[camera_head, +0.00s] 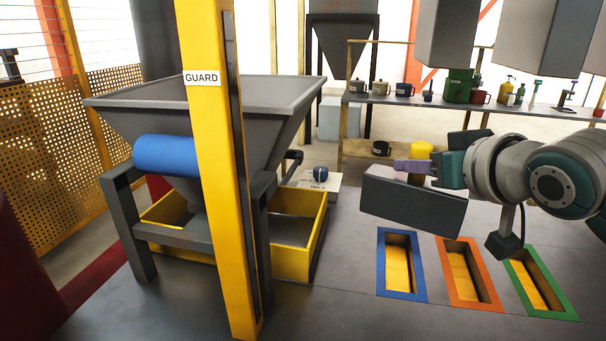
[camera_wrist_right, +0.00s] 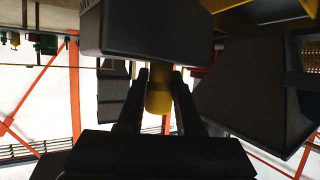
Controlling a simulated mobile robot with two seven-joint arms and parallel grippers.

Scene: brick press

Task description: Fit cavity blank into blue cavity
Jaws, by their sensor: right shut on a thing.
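The cavity blank is a dark grey block (camera_head: 410,203) with a yellow handle (camera_head: 419,154) on top. My right gripper (camera_head: 417,167) is shut on that handle, which also shows between its fingers in the right wrist view (camera_wrist_right: 158,98). The block hangs tilted, its right end lower in the head view. It shows just above the blue cavity (camera_head: 381,264) in the picture, apart from it; its exact height is unclear. The blue cavity is a blue-rimmed rectangular slot with a yellow inside, and it looks empty. My left gripper is not in view.
An orange-rimmed cavity (camera_head: 443,275) and a green-rimmed one (camera_head: 521,281) lie right of the blue one. A yellow guard post (camera_head: 215,150), a grey hopper (camera_head: 270,90) and a yellow bin (camera_head: 293,263) stand left. A shelf (camera_head: 440,101) with mugs is behind. Grey blocks (camera_head: 460,35) hang at upper right.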

